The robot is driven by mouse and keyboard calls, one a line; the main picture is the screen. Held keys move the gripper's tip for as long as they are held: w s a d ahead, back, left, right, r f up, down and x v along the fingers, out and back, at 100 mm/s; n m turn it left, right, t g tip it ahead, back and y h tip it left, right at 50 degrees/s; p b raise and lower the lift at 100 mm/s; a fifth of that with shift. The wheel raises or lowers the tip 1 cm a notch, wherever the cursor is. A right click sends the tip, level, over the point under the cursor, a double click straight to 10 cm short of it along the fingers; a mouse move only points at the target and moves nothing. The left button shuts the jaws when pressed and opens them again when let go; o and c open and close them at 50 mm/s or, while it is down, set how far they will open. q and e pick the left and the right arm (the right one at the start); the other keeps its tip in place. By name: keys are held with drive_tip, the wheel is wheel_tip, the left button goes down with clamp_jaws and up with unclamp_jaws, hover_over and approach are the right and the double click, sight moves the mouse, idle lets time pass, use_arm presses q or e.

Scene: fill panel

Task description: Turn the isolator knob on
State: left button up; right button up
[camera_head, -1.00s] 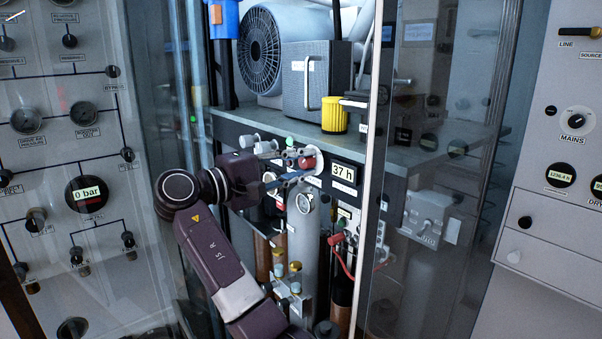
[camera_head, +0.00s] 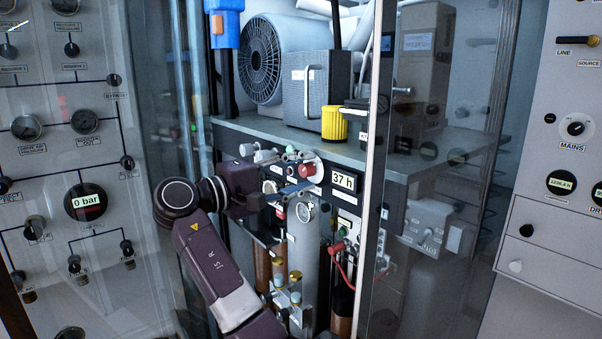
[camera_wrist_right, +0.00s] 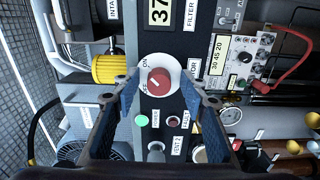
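The isolator knob is red on a round white plate. In the right wrist view the knob (camera_wrist_right: 158,80) is near the middle, with ON and OFF lettering at the left of its plate. In the head view the red knob (camera_head: 308,170) is on the dark panel, left of the "37 h" display. My right gripper (camera_wrist_right: 162,84) is open, with one finger at each side of the knob and visible gaps between. In the head view my right gripper (camera_head: 299,173) is at the knob, partly covering the panel. Contact is not visible. My left gripper is not in view.
A green lamp (camera_wrist_right: 142,120) and a dark red lamp (camera_wrist_right: 173,121) are beside the knob. A "37 h" display (camera_head: 343,180) is to its right. A shelf (camera_head: 270,128) with a yellow cap (camera_head: 334,123) is above. A glass door edge (camera_head: 374,170) stands on the right.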

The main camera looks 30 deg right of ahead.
drive_tip(key=shift+a, duration=0.1)
drive_tip(key=s+a, duration=0.1)
drive_tip(key=a, duration=1)
drive_tip(key=shift+a, duration=0.4)
